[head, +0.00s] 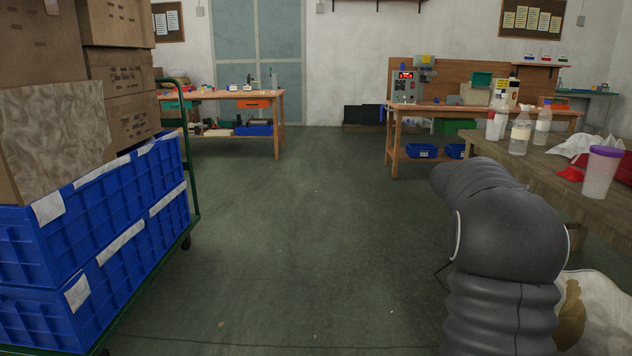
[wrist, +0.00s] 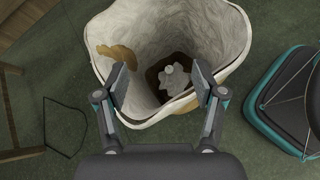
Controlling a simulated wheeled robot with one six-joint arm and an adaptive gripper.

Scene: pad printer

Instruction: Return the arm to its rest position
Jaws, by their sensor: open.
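My gripper (wrist: 158,84) shows in the wrist view with its two fingers spread wide and nothing between them. It is above the near rim of an open whitish bag-like bin (wrist: 205,22) with brown stains. A pale crumpled thing (wrist: 172,98) lies at the dark bottom of the bin. In the head view my dark grey arm stands at the lower right, bent at its upper joint. The bin (head: 606,312) shows partly behind the arm there. My gripper is hidden in the head view.
A wooden table (head: 567,168) at the right holds bottles and a purple-topped cup (head: 602,172). A trolley with blue crates (head: 110,225) and cardboard boxes stands at the left. Workbenches (head: 232,96) stand at the back. The green floor (head: 300,230) between is clear.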

